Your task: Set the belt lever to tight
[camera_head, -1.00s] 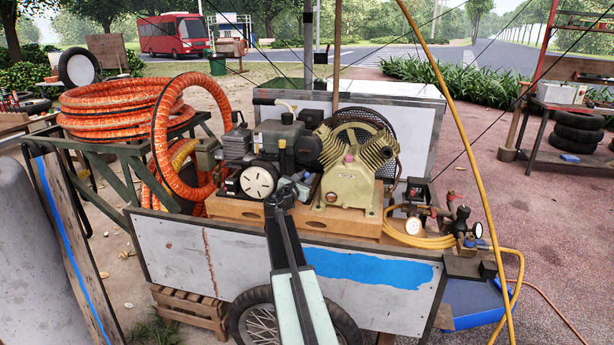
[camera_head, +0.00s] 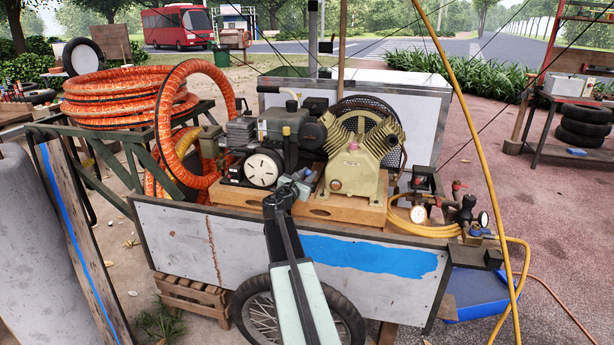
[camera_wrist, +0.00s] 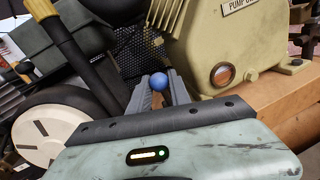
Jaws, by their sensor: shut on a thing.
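The belt lever shows in the wrist view as a round blue knob (camera_wrist: 158,82). My gripper (camera_wrist: 158,92) is shut on this knob, with one grey finger on each side of it. The lever's shaft and pivot are hidden behind the fingers. In the head view my gripper (camera_head: 295,186) is at the front edge of the wooden base, between the motor and the pump. The knob cannot be made out there. I cannot read any tight or loose marking.
The beige pump (camera_head: 355,165) stands right of my gripper, and the white round cover (camera_head: 262,168) of the engine is to its left. The black mesh guard (camera_wrist: 140,55) is behind the knob. Yellow hose (camera_head: 425,229) and gauges lie at the cart's right end.

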